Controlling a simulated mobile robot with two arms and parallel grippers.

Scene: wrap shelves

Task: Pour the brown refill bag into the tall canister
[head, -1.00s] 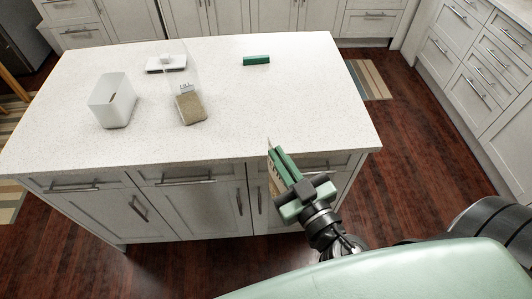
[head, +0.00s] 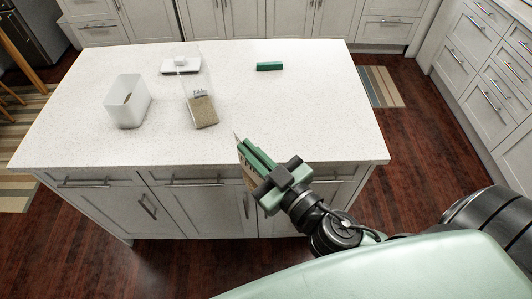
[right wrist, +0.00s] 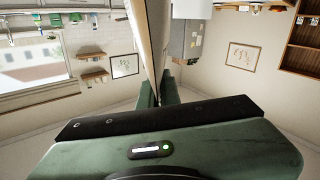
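The tall canister (head: 203,110) is clear, with a pale label and a brown fill in its lower part. It stands on the island counter, left of my right gripper. My right gripper (head: 253,158) is over the counter's front edge, to the right of and nearer than the canister. It is shut on the brown refill bag (head: 247,174), which shows as a thin tan strip, mostly hidden by the fingers. In the right wrist view the bag (right wrist: 150,35) is edge-on between the fingers. My left gripper is not in view.
A white open bin (head: 127,103) stands left of the canister. A white flat item with a small knob (head: 180,66) lies behind it. The counter's right half (head: 320,115) is clear.

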